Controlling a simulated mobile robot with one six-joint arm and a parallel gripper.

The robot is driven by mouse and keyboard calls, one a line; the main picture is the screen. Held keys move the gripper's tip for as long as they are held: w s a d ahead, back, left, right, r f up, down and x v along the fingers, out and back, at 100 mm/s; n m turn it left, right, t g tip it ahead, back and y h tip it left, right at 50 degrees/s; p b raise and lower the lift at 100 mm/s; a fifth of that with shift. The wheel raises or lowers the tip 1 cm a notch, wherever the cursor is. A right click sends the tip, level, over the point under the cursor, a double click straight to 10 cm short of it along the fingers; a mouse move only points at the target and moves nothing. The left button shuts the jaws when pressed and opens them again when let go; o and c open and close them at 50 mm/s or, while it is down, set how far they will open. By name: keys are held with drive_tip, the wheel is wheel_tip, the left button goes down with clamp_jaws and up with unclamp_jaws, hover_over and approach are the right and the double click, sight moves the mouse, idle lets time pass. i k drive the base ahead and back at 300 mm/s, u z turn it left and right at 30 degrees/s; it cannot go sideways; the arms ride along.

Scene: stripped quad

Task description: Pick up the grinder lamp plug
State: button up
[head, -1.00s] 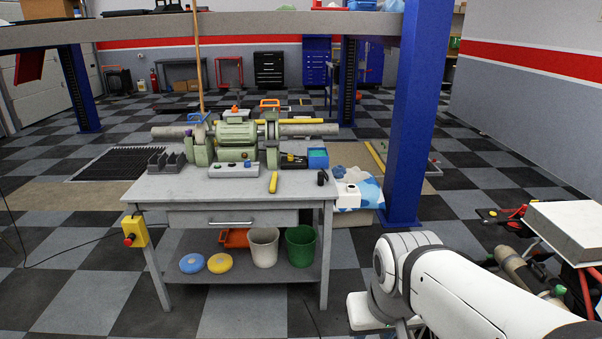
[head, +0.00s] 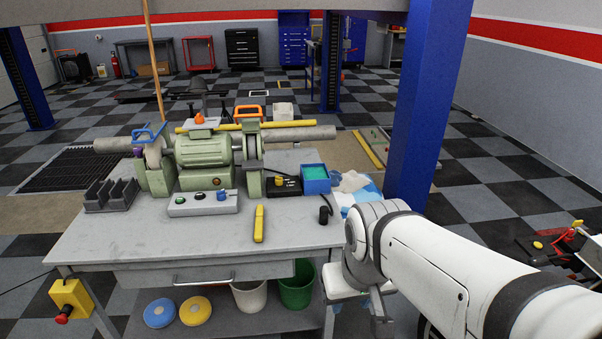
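A small black piece (head: 325,213), which looks like the lamp plug, lies near the right edge of the grey workbench (head: 100,240). A dark cord seems to curve up from it. The green bench grinder (head: 204,160) stands behind and to the left of it. My white arm reaches in from the right, its bend just right of the bench corner. The arm's end is below that bend, in front of the black piece and lower in the picture.
A yellow tool (head: 259,223), a grey switch box (head: 203,203), a blue box (head: 316,180) and a dark slotted holder (head: 111,195) are on the bench. A blue post (head: 422,110) rises behind my arm. A yellow stop-switch box (head: 72,298) hangs at the bench's left. The bench front is clear.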

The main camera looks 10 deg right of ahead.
sight(325, 209)
drive_tip(key=z, duration=0.2)
drive_tip(key=i, duration=0.9)
drive_tip(key=z, duration=0.3)
drive_tip(key=k, duration=0.9)
drive_tip(key=z, duration=0.15)
drive_tip(key=i, duration=0.95)
